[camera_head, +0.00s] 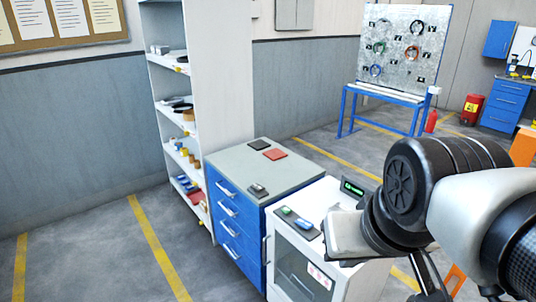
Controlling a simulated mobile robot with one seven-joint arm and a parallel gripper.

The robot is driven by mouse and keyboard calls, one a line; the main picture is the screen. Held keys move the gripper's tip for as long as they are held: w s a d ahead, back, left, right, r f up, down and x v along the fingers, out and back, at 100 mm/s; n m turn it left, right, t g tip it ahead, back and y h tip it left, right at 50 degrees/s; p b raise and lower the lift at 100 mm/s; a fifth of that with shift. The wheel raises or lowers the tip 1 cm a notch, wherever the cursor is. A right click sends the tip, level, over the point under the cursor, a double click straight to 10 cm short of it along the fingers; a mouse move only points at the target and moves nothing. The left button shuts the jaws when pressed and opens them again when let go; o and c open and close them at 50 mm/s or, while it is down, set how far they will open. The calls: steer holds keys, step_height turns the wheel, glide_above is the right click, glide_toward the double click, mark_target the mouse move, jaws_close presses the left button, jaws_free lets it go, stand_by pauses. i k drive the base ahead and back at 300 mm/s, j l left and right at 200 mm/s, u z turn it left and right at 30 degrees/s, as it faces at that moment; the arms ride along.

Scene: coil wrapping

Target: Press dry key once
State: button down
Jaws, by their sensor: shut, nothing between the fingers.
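The white machine (300,255) with a glass door stands at the lower middle. A small dark key panel (294,225) lies on its top, with a green key (286,211) and a blue-grey key (303,224). The labels are too small to read, so I cannot tell which is the dry key. A dark display (353,188) with green text stands at the back of the top. My gripper (330,232) is shut and empty, just right of the key panel and over the machine's top. Whether it touches anything is unclear.
A blue drawer cabinet (233,208) adjoins the machine on the left, with a red pad (275,154) and small dark items on top. A tall white shelf (222,80) stands behind it. Open floor lies left, and a blue-legged board stand (403,50) is at the back.

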mark_target(286, 210)
steer(key=i+j+z, duration=0.2)
steer(key=j, duration=0.45)
steer(key=j+z, duration=0.2)
steer(key=j, duration=0.45)
steer(key=i+j+z, duration=0.5)
steer(key=i+j, duration=0.2)
steer(key=j, duration=0.15)
steer(key=i+z, duration=0.15)
steer(key=i, duration=0.15)
